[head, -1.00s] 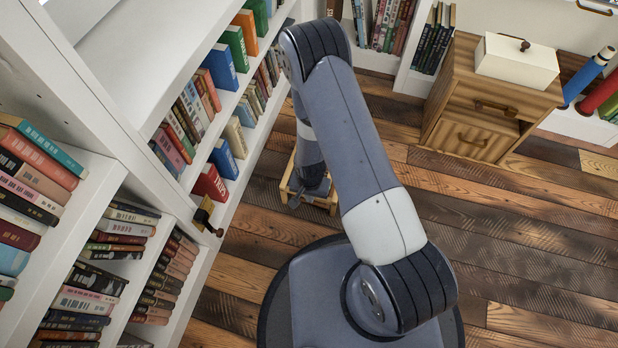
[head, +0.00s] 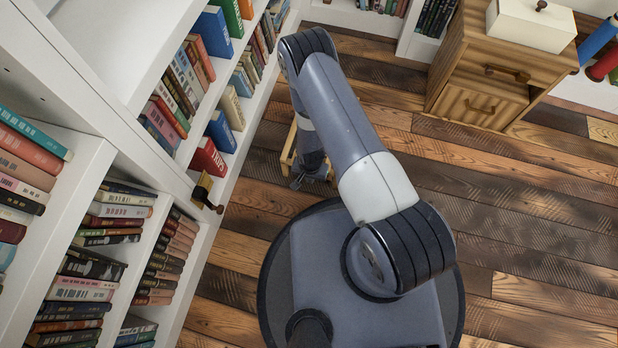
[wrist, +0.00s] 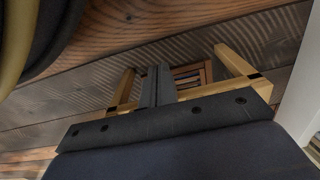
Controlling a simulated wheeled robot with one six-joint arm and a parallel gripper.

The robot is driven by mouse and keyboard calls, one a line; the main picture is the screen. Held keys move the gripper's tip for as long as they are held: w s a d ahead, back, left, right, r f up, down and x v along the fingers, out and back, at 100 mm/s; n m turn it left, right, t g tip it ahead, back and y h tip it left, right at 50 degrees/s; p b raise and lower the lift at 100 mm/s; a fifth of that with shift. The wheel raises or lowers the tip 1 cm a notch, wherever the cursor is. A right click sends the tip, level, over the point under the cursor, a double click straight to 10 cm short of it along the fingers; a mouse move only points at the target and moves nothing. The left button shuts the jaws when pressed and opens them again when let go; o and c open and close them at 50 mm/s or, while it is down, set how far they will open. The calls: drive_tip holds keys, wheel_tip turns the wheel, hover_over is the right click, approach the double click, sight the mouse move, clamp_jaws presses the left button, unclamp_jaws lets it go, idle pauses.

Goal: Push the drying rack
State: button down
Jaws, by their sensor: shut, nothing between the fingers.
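The drying rack (head: 288,152) is a small light-wood frame standing on the plank floor beside the white bookshelf. In the head view most of it is hidden behind my arm. My gripper (head: 297,184) points down at the rack's near side, shut and empty. In the wrist view the rack (wrist: 236,64) shows as pale wooden bars with dark bands, behind my shut gripper fingers (wrist: 156,84). The fingers overlap the rack in this view; I cannot tell whether they touch it.
The white bookshelf (head: 180,190) full of books runs along the left, close to the rack. A wooden cabinet (head: 480,75) with a white box (head: 530,25) on top stands at the back right. The plank floor (head: 530,220) on the right is clear.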

drive_tip(key=shift+w+d+r, duration=0.1)
drive_tip(key=shift+w+d, duration=0.15)
drive_tip(key=shift+w, duration=0.4)
drive_tip(key=shift+w+d+r, duration=0.1)
drive_tip(key=shift+w+d, duration=0.1)
drive_tip(key=shift+w, duration=0.4)
drive_tip(key=shift+w+f+b, duration=0.1)
drive_tip(key=shift+b, duration=0.2)
